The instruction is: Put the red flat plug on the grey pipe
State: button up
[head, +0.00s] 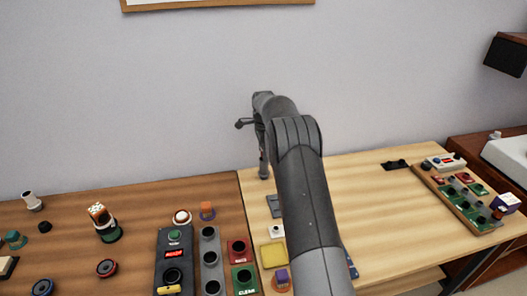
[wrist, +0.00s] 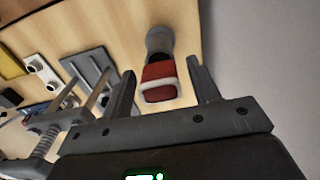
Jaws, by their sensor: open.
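In the wrist view the red flat plug (wrist: 159,80) has a pale band across its near end. It sits in line with the grey pipe (wrist: 160,41), at the pipe's near end, and covers part of it. The two look in contact, but I cannot tell how firmly the plug is seated. My gripper (wrist: 163,70) is open, with one finger on each side of the plug and a visible gap to both. In the head view my arm reaches over the pale table towards the wall, and I cannot make out the plug there.
In the wrist view a grey plate with rods (wrist: 90,72) and a white two-socket piece (wrist: 40,70) lie left of the pipe. The wall is close on the right. In the head view a wooden board of colored sockets (head: 448,209) stands right; the pale table's middle right is clear.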

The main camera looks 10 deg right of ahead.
notch_tip(320, 180, up, 12)
jog(key=r, duration=0.1)
jog(key=s+a+r+n+t, duration=0.15)
jog(key=s+r+n, duration=0.25)
jog(key=s+r, duration=0.65)
jog(key=s+a+r+n+t, duration=0.1)
jog(key=s+r+n, duration=0.2)
jog(key=s, duration=0.4)
jog(key=s+r+n+t, duration=0.1)
jog(key=s+r+n, duration=0.1)
jog(key=s, duration=0.5)
jog(key=s+a+f+n+t, duration=0.1)
jog(key=s+f+n, duration=0.3)
jog(key=s, duration=0.9)
jog(key=s+a+f+n+t, duration=0.1)
jog(key=s+f+n, duration=0.3)
jog(key=s, duration=0.9)
jog(key=shift+f+n, duration=0.3)
jog(key=shift+n, duration=0.2)
